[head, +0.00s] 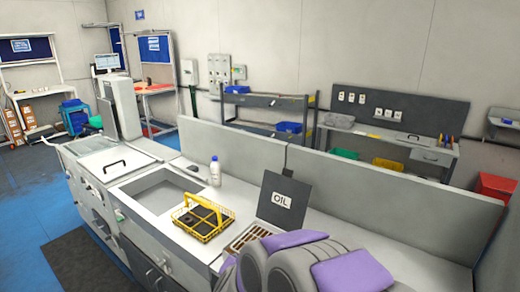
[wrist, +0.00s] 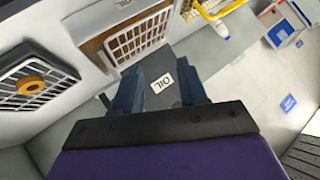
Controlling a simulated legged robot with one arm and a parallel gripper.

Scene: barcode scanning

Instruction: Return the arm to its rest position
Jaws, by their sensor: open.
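My arm (head: 300,262), grey with purple covers, fills the lower middle of the head view. Its gripper end is not visible there. In the wrist view my gripper (wrist: 160,78) shows two blue fingers standing apart beyond a dark bar. The fingers are open, and I see nothing held between them. Behind them is the dark lid marked OIL (wrist: 163,83), which also stands raised in the head view (head: 283,196). I cannot tell how far the fingers are from the lid.
A yellow wire basket (head: 203,218) with dark items sits by the sink (head: 160,190). A white bottle (head: 215,171) stands behind it. A slotted grate (head: 245,238) lies before the OIL lid. Low grey panels (head: 390,200) back the counter. The counter right of the lid looks clear.

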